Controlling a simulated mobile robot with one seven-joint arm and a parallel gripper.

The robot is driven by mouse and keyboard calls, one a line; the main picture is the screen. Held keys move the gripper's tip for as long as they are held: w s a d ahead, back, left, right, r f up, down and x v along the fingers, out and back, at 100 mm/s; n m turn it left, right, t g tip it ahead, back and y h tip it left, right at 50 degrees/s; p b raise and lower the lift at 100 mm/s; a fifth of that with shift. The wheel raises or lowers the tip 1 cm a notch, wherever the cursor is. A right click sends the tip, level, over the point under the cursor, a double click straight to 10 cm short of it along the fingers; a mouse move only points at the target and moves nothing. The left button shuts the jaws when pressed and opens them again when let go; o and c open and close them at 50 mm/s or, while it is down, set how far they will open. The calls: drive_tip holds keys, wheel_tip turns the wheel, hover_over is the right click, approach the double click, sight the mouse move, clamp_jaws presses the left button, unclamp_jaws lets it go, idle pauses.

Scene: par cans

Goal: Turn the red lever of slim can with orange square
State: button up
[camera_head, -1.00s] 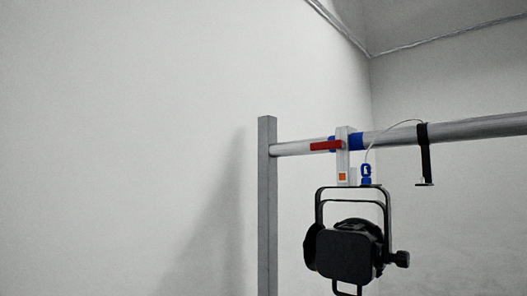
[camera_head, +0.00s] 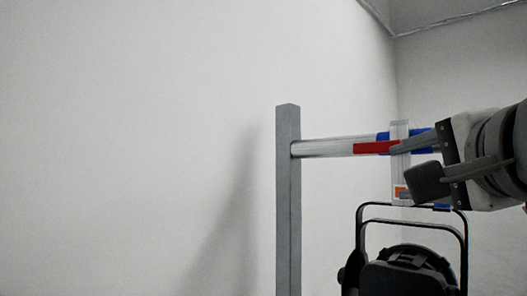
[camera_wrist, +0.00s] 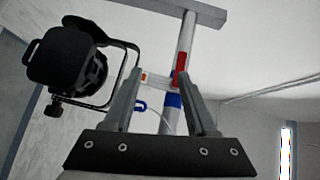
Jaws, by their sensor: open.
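The slim black can (camera_head: 408,277) hangs by its yoke from a pale clamp on the horizontal pipe. The orange square (camera_head: 400,192) is low on the clamp, partly covered by my gripper's finger, and also shows in the wrist view (camera_wrist: 144,76). The red lever (camera_head: 374,147) sticks out to the left along the pipe. In the wrist view the lever (camera_wrist: 181,68) lies just beyond the right fingertip. My gripper (camera_head: 408,165) is open at the clamp, coming from the right. Its fingers (camera_wrist: 163,88) frame the clamp; I cannot tell whether they touch it.
A grey upright post (camera_head: 288,200) stands left of the clamp and carries the pipe (camera_head: 325,147). Blue pieces sit on the pipe beside the clamp. A thin safety cable with a blue clip (camera_wrist: 140,106) shows in the wrist view. Left of the post, the wall is bare.

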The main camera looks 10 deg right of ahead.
sight(367, 148)
wheel_tip(367, 148, up, 4)
drive_tip(key=d+m, duration=0.1)
drive_tip(key=m, duration=0.1)
drive_tip(key=shift+t, duration=0.4)
drive_tip(key=w+p, duration=0.1)
drive_tip(key=w, duration=0.4)
drive_tip(key=w+d+p, duration=0.1)
drive_tip(key=w, duration=0.5)
drive_tip(key=w+d+p, duration=0.1)
drive_tip(key=w+p, duration=0.1)
drive_tip(key=w, duration=0.3)
drive_tip(key=shift+w+d+r, duration=0.1)
drive_tip(key=shift+w+d, duration=0.1)
drive_tip(key=shift+w, duration=0.2)
clamp_jaws()
